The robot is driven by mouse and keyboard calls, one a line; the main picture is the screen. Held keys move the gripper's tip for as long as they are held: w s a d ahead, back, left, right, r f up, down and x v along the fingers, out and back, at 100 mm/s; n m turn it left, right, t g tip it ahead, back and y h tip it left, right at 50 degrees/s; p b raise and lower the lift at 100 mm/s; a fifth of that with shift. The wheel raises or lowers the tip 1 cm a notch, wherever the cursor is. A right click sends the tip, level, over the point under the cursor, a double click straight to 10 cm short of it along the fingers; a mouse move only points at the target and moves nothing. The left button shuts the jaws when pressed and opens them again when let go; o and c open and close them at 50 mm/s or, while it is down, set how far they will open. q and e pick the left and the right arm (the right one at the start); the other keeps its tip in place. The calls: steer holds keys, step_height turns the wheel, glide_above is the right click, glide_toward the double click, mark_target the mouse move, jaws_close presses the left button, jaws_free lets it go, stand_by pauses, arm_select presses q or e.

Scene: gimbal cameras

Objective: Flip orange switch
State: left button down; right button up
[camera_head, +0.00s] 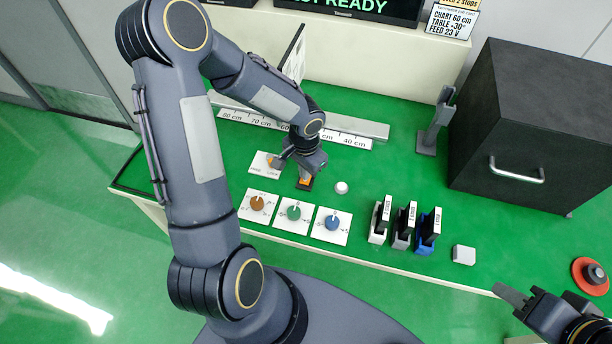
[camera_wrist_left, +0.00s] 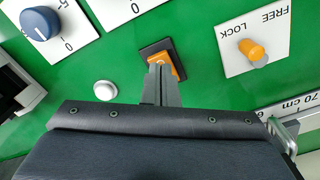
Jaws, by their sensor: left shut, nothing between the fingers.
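The orange switch (camera_head: 305,182) is a small orange rocker in a black base on the green bench top. In the left wrist view the orange switch (camera_wrist_left: 180,68) is partly covered by my fingers. My left gripper (camera_head: 301,173) is right at the switch, pointing down with its fingers shut and empty. In the wrist view the left gripper's fingertips (camera_wrist_left: 160,68) overlap the rocker; whether they touch it I cannot tell. My right gripper (camera_head: 508,293) is at the lower right, away from the switch; its opening is unclear.
A FREE/LOCK plate with an orange lever (camera_wrist_left: 252,50) and a white button (camera_wrist_left: 105,90) flank the switch. Brown (camera_head: 257,203), green (camera_head: 293,212) and blue (camera_head: 333,222) dials stand in front. A scale rail (camera_head: 345,127) runs behind. A black box (camera_head: 540,120) stands right.

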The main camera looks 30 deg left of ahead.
arm_select(q)
steer(key=shift+f+b, duration=1)
steer(key=shift+b, duration=0.05)
stand_by(0.7)
steer(key=shift+r, duration=0.2)
steer(key=shift+r+p, duration=2.55)
steer(key=shift+r, duration=0.75)
steer(key=s+r+n+t, duration=0.2)
steer(key=s+r, duration=0.4)
steer(key=r, duration=0.6)
steer(key=s+d+r+n+t+h, duration=0.2)
steer(key=s+r, duration=0.5)
steer(key=s, duration=0.4)
steer(key=shift+d+n+t+h, duration=0.4)
steer(key=shift+d+t+h, duration=0.45)
steer(key=shift+d, duration=0.2)
